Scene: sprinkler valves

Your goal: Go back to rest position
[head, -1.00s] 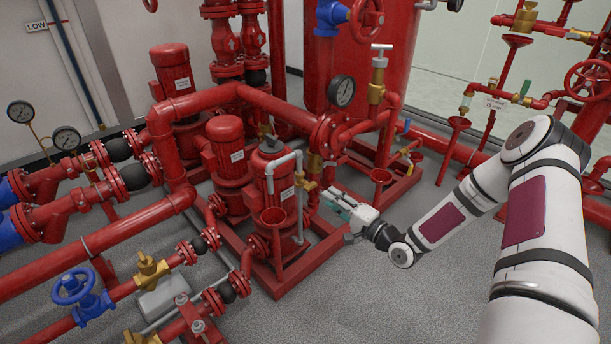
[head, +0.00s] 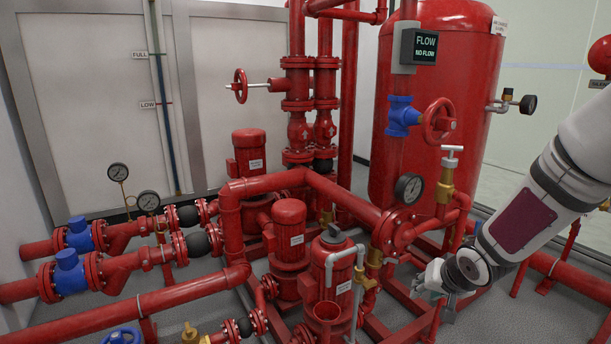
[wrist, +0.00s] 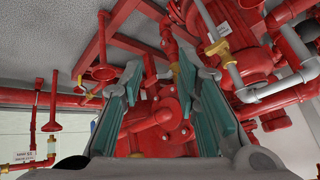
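My gripper (head: 432,284) hangs at the lower right of the head view, just right of the red pump and pipe assembly. In the wrist view its two teal-padded fingers (wrist: 158,90) stand wide apart with nothing held between them. Red pipework and a flange lie beyond the gap. My white arm comes down into the head view from the right edge, bent at the wrist. Whether the fingers touch any pipe cannot be told from the head view.
A brass valve with a grey T-handle (head: 452,158) and a pressure gauge (head: 409,188) stand close above the gripper. A large red tank (head: 445,90) is behind. A red wheel valve (head: 440,121) and a flow sign (head: 425,48) are higher up. Red pumps (head: 290,235) stand left.

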